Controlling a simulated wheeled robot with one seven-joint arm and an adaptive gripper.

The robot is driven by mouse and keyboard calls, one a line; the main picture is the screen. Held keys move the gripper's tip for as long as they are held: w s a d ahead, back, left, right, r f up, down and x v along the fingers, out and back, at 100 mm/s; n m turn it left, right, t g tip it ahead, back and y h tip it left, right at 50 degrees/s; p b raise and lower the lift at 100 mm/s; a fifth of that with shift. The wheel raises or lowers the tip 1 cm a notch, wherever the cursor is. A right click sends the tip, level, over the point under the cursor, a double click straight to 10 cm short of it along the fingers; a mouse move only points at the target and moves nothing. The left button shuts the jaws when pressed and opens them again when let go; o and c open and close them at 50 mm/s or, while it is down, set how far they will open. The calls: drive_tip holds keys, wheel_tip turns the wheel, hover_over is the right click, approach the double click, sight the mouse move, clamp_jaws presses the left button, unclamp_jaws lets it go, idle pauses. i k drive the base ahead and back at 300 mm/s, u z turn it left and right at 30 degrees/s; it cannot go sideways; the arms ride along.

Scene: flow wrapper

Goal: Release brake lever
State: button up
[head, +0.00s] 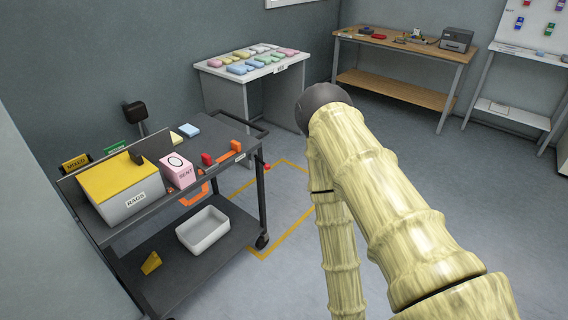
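A dark grey cart (224,166) with two shelves stands at the left. A small red piece (267,167) sticks out by its right-hand post; I cannot tell whether it is the brake lever. An orange bar (229,149) lies at the right end of the cart's top, and an orange loop (193,192) hangs below the top's front edge. A black caster (262,241) shows under the right post. My arm fills the middle and right, with a dark rounded joint at its top. My gripper is not in view.
The cart carries a yellow-lidded rags box (133,205), a pink box (177,169), a red block (207,158) and a white bin (203,230). Yellow tape (289,238) marks the floor. A grey table (224,72) and wooden bench (392,45) stand behind. Floor between is clear.

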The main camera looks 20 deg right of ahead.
sight(267, 166)
drive_tip(key=z, duration=0.4)
drive_tip(key=i, duration=0.5)
drive_tip(key=k, duration=0.6)
drive_tip(key=u, duration=0.75)
drive_tip(key=i, duration=1.25)
drive_tip(key=z, duration=0.5)
